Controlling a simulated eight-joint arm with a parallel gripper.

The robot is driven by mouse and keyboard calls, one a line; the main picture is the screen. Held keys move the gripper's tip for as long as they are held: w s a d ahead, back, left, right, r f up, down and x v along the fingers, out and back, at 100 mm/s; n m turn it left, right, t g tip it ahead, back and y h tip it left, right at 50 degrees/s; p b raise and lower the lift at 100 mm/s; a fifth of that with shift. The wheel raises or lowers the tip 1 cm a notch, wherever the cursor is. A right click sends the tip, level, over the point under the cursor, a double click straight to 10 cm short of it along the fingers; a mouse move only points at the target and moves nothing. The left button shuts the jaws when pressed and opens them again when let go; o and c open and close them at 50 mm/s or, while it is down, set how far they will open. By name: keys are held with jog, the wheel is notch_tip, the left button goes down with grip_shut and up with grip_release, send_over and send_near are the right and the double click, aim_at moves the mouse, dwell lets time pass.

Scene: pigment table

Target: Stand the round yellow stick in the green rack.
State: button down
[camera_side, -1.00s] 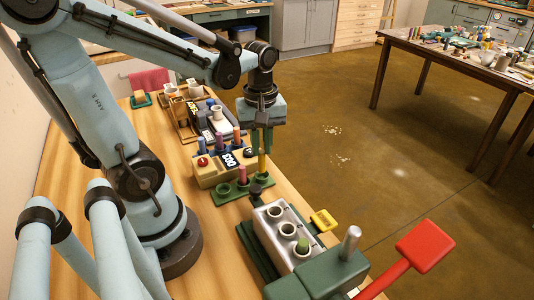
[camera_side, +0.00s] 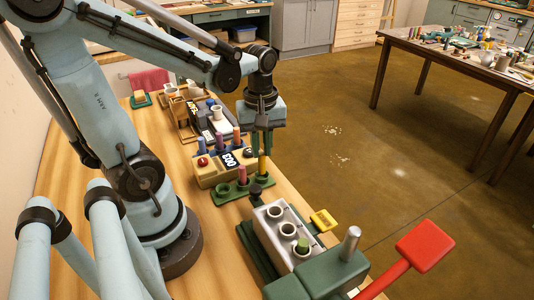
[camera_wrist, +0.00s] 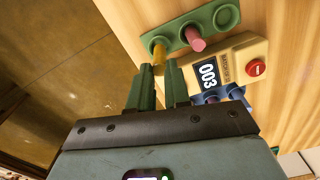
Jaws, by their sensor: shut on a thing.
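The round yellow stick (camera_side: 262,167) is upright below my gripper (camera_side: 262,153), held between its closed green fingers. Its lower end is at the right-end hole of the green rack (camera_side: 222,196); whether it touches the bottom cannot be told. In the wrist view the yellow stick (camera_wrist: 158,46) shows at the rack's left-end hole, just past my fingertips (camera_wrist: 160,70). A pink stick (camera_wrist: 195,40) stands in the rack's middle hole. The hole at the other end (camera_wrist: 226,16) is empty.
A beige counter box (camera_side: 211,174) with a red button and a display reading 003 stands right behind the rack, with several sticks behind it. In front are a grey block with holes (camera_side: 272,231) and a press with a red lever (camera_side: 425,246). Bare wood lies left of the rack.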

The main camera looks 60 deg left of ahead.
jog(key=shift+f, duration=0.75)
dwell(0.6)
jog(key=c, duration=1)
grip_release()
jog(key=shift+r, duration=0.2)
jog(key=shift+r, duration=3.85)
